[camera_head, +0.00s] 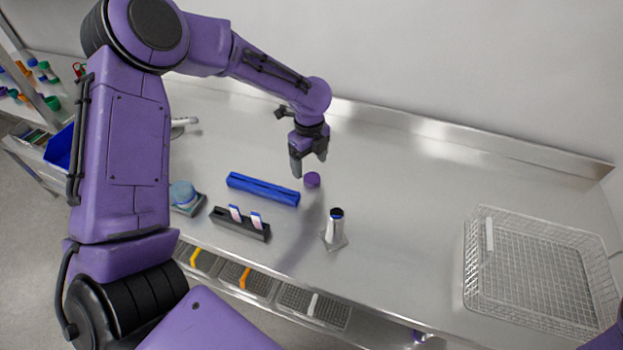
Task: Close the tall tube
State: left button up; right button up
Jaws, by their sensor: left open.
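The tall tube (334,230) stands upright on a small base on the steel counter, and its dark top looks uncapped. A purple cap (312,180) is on the counter, up and to the left of the tube. My left gripper (308,168) points down just above and beside the cap. Its fingers are open and nothing shows between them; whether they touch the cap cannot be told. My right gripper is not in view; only a bit of purple shows at the lower right edge.
A blue bar (263,189) and a dark rack (240,224) with two white-blue items lie left of the tube. A wire basket (540,270) stands at the right. The counter between tube and basket is clear.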

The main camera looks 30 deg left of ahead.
aim_at(312, 177)
pick_arm(q)
jog(key=f, duration=0.1)
jog(key=f+p, duration=0.1)
jog(key=f, duration=0.2)
jog(key=shift+w+d+f+p, duration=0.15)
jog(key=shift+w+p, duration=0.15)
jog(key=shift+p, duration=0.1)
jog(key=shift+f, duration=0.5)
jog(key=c, duration=1.1)
